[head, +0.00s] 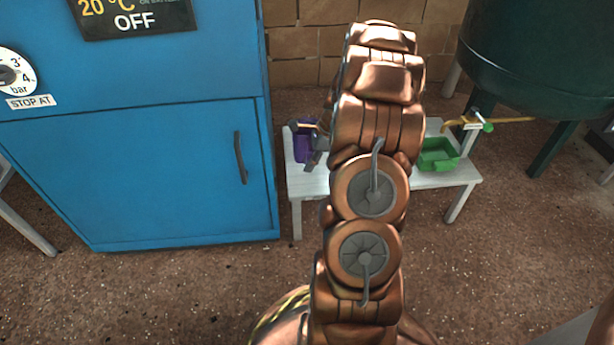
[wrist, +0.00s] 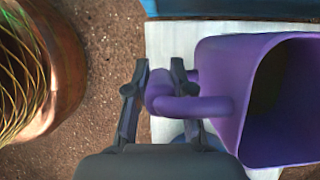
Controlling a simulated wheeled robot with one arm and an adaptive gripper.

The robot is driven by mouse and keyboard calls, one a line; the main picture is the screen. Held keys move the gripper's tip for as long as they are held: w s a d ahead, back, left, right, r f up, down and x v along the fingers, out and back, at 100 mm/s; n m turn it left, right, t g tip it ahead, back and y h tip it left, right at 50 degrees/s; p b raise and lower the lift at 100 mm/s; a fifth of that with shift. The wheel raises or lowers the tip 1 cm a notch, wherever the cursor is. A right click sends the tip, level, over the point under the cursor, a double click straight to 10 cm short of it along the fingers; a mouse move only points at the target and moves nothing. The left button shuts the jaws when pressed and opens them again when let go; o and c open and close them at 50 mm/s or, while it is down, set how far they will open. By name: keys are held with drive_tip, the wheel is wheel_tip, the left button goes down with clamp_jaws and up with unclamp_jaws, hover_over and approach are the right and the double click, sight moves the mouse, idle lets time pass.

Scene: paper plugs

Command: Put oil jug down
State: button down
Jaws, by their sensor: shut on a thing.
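The oil jug (head: 303,145) is purple and open-topped. In the head view it is at the left end of a small white bench (head: 308,180), partly hidden by my gripper (head: 316,146). In the wrist view the jug (wrist: 219,75) fills the right side with its mouth to the right, and the gripper's fingers (wrist: 160,92) are closed around its handle (wrist: 178,104). The white bench top (wrist: 168,45) shows beneath it. I cannot tell whether the jug's base touches the bench.
A blue cabinet (head: 150,170) stands close to the bench's left end. My arm hides the bench's middle.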

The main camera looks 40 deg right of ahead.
drive_tip(key=f, duration=0.2)
drive_tip(key=f+b, duration=0.1)
drive_tip(key=shift+s+d, duration=0.1)
drive_tip(key=shift+d, duration=0.15)
wheel_tip(320, 180, down, 5)
drive_tip(key=shift+r+b, duration=0.15)
drive_tip(key=shift+b, duration=0.9)
drive_tip(key=shift+r, duration=0.1)
drive_tip(key=c, duration=1)
unclamp_jaws()
